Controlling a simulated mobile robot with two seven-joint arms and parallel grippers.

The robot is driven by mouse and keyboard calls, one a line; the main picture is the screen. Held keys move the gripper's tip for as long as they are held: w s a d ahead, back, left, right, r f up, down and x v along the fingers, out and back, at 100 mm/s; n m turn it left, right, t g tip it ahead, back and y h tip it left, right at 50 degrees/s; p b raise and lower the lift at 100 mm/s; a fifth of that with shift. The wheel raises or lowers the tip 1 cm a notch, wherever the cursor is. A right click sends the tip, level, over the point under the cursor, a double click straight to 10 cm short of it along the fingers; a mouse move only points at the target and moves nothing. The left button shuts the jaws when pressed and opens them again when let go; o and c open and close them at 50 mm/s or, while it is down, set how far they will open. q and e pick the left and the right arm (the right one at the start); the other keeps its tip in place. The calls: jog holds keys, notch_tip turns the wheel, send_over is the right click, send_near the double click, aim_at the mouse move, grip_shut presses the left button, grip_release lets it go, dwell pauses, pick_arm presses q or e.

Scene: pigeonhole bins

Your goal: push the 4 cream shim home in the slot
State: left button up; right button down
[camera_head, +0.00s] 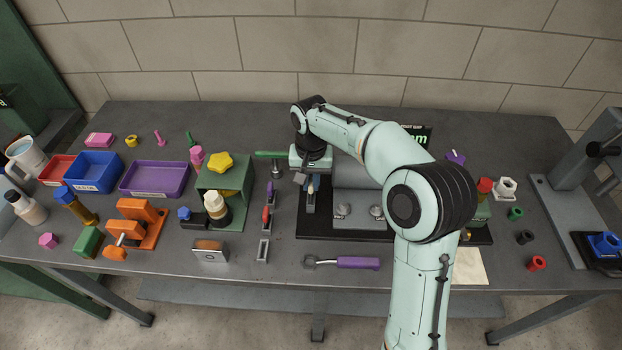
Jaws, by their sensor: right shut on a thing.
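My right gripper (311,179) points down at the left end of the dark fixture board (330,225). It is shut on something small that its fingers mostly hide. A small upright grey piece (311,203) stands directly below the fingertips; I cannot tell whether it is the slot. Bits of blue and tan show at the fingertips, too small to name. I cannot pick out the cream shim marked 4 with certainty. My left gripper is not in view.
A grey block with two round knobs (342,211) sits just right of the gripper. Left are small grey holders (263,251) and a green open box (233,212). A purple-handled tool (357,263) lies in front. My right arm covers the board's right part.

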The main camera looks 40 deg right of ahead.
aim_at(311, 181)
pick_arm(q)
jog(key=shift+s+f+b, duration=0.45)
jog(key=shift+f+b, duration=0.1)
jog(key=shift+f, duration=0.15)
pick_arm(e)
jog(key=shift+f, duration=1.25)
jog(key=c, duration=1)
grip_release()
jog(key=shift+c, duration=0.2)
jog(key=shift+r+p, duration=1.5)
jog(key=shift+r, duration=1.1)
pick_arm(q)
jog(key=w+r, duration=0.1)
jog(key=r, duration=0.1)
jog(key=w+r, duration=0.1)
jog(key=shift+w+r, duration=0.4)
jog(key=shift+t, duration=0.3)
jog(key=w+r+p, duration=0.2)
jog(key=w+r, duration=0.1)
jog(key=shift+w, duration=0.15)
pick_arm(e)
notch_tip(311, 181, up, 13)
jog(key=shift+r, duration=0.15)
